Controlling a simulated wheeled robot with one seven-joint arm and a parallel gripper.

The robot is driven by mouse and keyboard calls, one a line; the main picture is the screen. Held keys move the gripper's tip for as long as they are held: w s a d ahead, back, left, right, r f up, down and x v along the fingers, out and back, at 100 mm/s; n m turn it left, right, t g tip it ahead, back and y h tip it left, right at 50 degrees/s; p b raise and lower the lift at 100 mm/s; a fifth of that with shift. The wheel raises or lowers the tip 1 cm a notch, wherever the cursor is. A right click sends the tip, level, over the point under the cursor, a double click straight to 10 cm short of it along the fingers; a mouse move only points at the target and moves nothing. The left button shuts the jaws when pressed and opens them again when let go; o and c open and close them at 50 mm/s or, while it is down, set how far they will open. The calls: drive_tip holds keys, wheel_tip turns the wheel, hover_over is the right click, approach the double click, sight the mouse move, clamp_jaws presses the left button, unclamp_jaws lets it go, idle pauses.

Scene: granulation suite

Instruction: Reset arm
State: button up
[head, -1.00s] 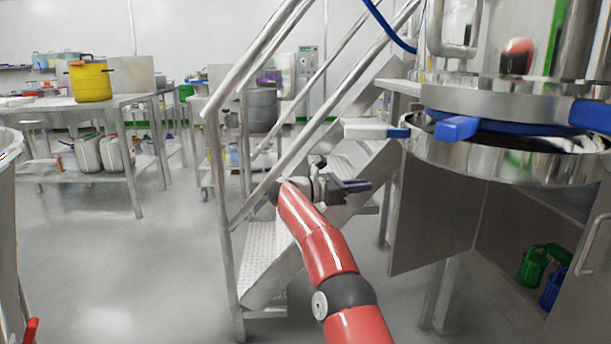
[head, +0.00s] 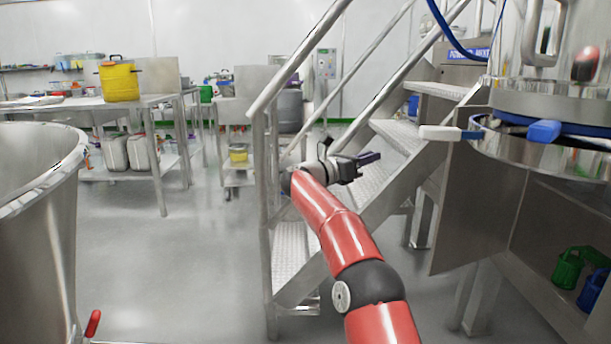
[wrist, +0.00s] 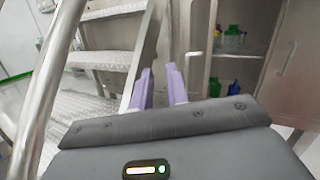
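My gripper (head: 370,158) is at the end of my red and grey arm (head: 345,240), in front of the metal staircase in the head view. In the wrist view its two purple fingers (wrist: 160,85) stand a little apart. Nothing shows between them. The gripper is empty and appears clear of the steps.
A staircase (head: 390,150) with metal handrails is just beyond my arm. A steel vessel with blue-handled clamps (head: 545,131) and an open cabinet (head: 540,225) stand right. A large steel bin (head: 40,240) is left. A yellow pot (head: 120,82) sits on a back bench. Left-centre floor is clear.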

drive_tip(key=s+a+r+n+t+y, duration=0.2)
drive_tip(key=a+r+n+t+y, duration=0.2)
drive_tip(key=r+n+t+y, duration=0.5)
drive_tip(key=s+a+r+n+t+y, duration=0.2)
drive_tip(key=a+r+n+t, duration=0.2)
drive_tip(key=r+n, duration=0.55)
drive_tip(key=s+a+f+n+y, duration=0.35)
drive_tip(key=s+n+y, duration=0.3)
drive_tip(key=n, duration=0.55)
drive_tip(key=s+d+f+n+g, duration=0.3)
drive_tip(key=s+f+n+g, duration=0.2)
drive_tip(key=s+f, duration=0.6)
drive_tip(key=s+d+f+n+g, duration=0.4)
drive_tip(key=s+f, duration=0.6)
drive_tip(key=s, duration=0.5)
drive_tip(key=s+d+f+n+g+p, duration=0.1)
drive_tip(key=s+d+f+n+g, duration=0.2)
drive_tip(key=s+f+n+g, duration=0.3)
drive_tip(key=s+f+n, duration=0.1)
drive_tip(key=s+f, duration=0.4)
drive_tip(key=s, duration=0.3)
drive_tip(key=shift+d+f+n+g, duration=0.35)
drive_tip(key=shift+d+g, duration=0.05)
drive_tip(key=shift+w+d+y, duration=0.1)
drive_tip(key=shift+y, duration=0.15)
